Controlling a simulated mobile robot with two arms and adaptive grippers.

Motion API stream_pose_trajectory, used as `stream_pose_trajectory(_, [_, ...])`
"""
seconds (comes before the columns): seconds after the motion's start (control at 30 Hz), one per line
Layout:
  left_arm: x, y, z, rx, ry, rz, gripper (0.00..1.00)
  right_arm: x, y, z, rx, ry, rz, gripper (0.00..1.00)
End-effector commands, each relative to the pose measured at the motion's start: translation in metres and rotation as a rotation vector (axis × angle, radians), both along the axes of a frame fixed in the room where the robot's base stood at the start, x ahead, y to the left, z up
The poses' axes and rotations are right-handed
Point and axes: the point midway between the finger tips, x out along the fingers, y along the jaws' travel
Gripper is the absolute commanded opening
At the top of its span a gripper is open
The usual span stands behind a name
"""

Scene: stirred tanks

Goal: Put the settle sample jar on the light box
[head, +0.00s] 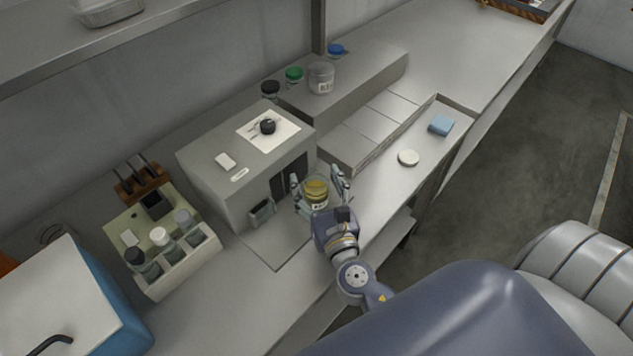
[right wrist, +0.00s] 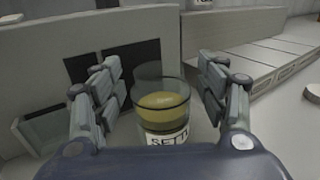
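The settle sample jar (head: 316,188) is a clear open glass with yellow-brown contents, standing upright in front of a grey box-shaped unit. In the right wrist view the jar (right wrist: 163,105) shows a white label starting "SETT"; its lower part is hidden. My right gripper (head: 321,185) has its fingers on both sides of the jar. In the right wrist view, gaps show between the fingers and the glass. The grey unit (head: 215,186) has dark openings in front and a bright white panel (head: 283,131) on top; I cannot tell whether this is the light box. My left gripper is not in view.
A black-knobbed item (head: 267,127) lies on the white panel. A raised shelf (head: 350,82) holds lidded jars behind. A white disc (head: 408,157) and blue sponge (head: 441,125) lie on the counter at right. A bottle rack (head: 185,268) stands at left.

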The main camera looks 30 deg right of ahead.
Motion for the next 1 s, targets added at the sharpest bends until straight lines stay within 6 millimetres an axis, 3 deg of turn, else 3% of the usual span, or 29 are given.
stream_pose_trajectory(0.37, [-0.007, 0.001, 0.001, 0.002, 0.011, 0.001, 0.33, -0.003, 0.001, 0.002, 0.0, 0.002, 0.0, 0.68])
stream_pose_trajectory(0.8, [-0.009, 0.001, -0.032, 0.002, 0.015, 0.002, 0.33, -0.083, 0.017, -0.002, 0.001, 0.004, 0.002, 0.68])
stream_pose_trajectory(1.0, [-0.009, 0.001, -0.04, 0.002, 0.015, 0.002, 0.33, -0.109, 0.022, 0.0, 0.0, 0.002, 0.002, 0.68])
